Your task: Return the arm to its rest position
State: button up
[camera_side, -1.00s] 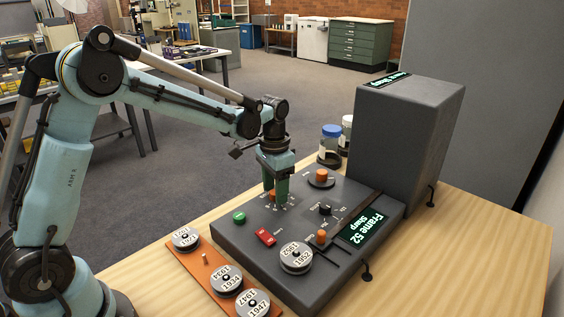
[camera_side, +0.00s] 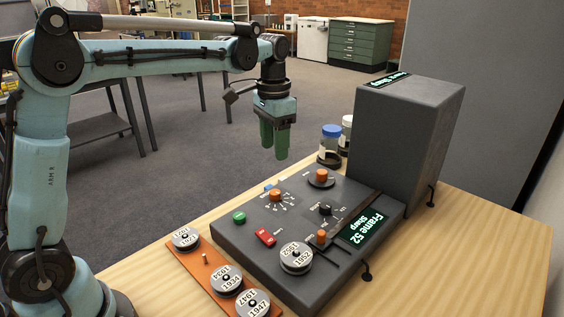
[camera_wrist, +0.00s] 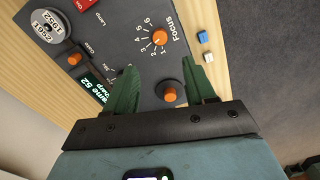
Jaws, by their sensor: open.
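My gripper (camera_side: 275,141) hangs in the air above the back edge of the dark grey control panel (camera_side: 226,240), fingers pointing down. In the wrist view the green fingers of my gripper (camera_wrist: 164,82) are apart with nothing between them. Below is the panel with an orange Focus knob (camera_wrist: 160,38), which also shows in the side view (camera_side: 275,195). A second orange knob (camera_wrist: 169,94) shows between the fingers in the wrist view. The display (camera_side: 363,226) reads "Frame 52 Sharp".
A reel marked 1952 (camera_side: 296,257) sits on the panel. An orange rack (camera_side: 205,272) holds reels marked 1934 (camera_side: 226,279) and 1947 (camera_side: 252,303), and another. A tall grey box (camera_side: 408,125) and jars (camera_side: 330,145) stand behind. The air around my gripper is clear.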

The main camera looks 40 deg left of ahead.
jog(key=s+d+f+n+t, duration=0.1)
jog(key=s+f+t, duration=0.1)
jog(key=s, duration=0.6)
jog(key=s+d+f+n+t, duration=0.1)
jog(key=s+n+t, duration=0.1)
jog(key=s+t, duration=0.3)
jog(key=s, duration=0.3)
jog(key=shift+f, duration=0.35)
jog(key=shift+d, duration=0.1)
dwell(1.2)
